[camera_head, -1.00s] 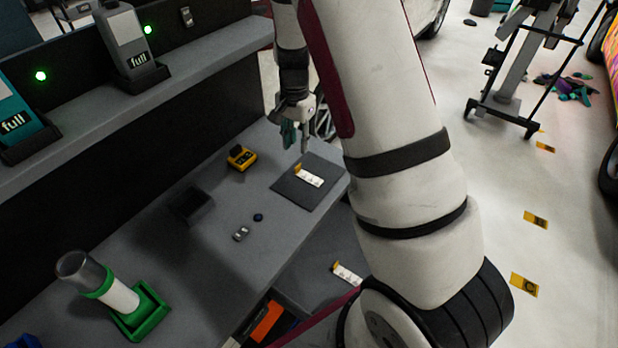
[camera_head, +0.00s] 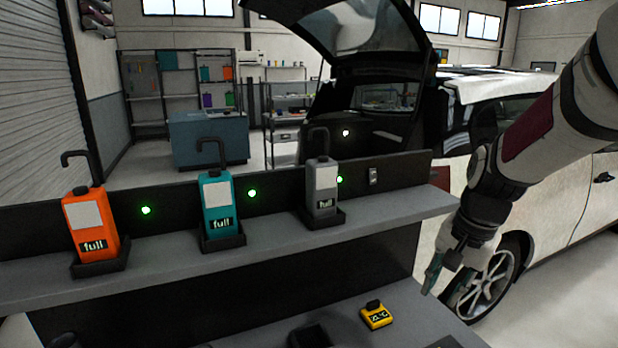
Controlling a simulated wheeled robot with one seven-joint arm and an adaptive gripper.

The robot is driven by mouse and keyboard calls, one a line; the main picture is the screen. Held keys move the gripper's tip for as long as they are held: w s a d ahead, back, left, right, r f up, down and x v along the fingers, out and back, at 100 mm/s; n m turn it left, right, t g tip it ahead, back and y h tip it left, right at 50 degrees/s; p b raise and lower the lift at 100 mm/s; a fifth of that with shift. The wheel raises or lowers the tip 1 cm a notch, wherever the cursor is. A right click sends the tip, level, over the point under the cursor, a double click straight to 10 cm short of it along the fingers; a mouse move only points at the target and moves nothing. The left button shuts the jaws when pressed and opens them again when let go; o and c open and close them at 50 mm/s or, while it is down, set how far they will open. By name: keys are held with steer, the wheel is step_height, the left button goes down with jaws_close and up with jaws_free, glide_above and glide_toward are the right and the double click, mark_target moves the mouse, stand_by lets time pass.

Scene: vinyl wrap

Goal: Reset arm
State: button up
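My gripper (camera_head: 442,283) is at the right in the head view, at the end of my white arm with a dark red panel. It points down, beside the right end of the workbench. Its teal-tipped fingers show small and partly in shadow, with a gap between them. Nothing shows between them. The shelf end is to the left of my arm, and the white car's wheel is behind the gripper.
An orange bottle (camera_head: 90,222), a teal bottle (camera_head: 217,205) and a grey bottle (camera_head: 321,188), each labelled "full", stand in dark holders on the shelf (camera_head: 160,262). A yellow device (camera_head: 376,315) sits on the bench below. A white car (camera_head: 560,215) stands behind my arm.

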steer(key=s+a+r+n+t, duration=0.1)
steer(key=s+r+n, duration=0.3)
steer(key=s, duration=0.5)
steer(key=s+a+r+n+t, duration=0.2)
steer(key=s+a+r+n, duration=0.2)
steer(key=s, duration=0.6)
step_height(320, 180, up, 3)
steer(key=shift+s+a+f+n+t+h, duration=0.2)
steer(key=shift+a+n+t+h, duration=0.1)
steer(key=shift+a+n+h, duration=0.15)
steer(key=shift+d, duration=0.15)
